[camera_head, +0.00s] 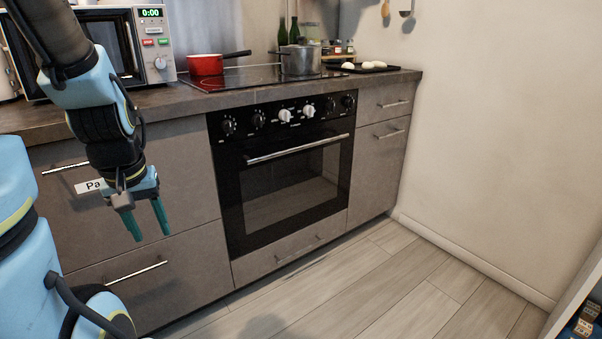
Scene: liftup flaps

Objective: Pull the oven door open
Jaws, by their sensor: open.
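The oven (290,165) is black and built into the brown lower cabinets at the middle of the view. Its glass door (290,190) is shut. A long silver bar handle (298,149) runs across the top of the door, below a row of black and white knobs. My gripper (148,221) hangs to the left of the oven, in front of the left drawers, with its two green fingers pointing down. The fingers are apart and nothing is between them. The gripper is clear of the oven handle.
A drawer front (276,257) lies under the oven, with drawers on both sides. A red pan (206,65) and a grey pot (300,60) stand on the cooktop above. A microwave (148,45) is at upper left. The wooden floor (380,290) before the oven looks clear.

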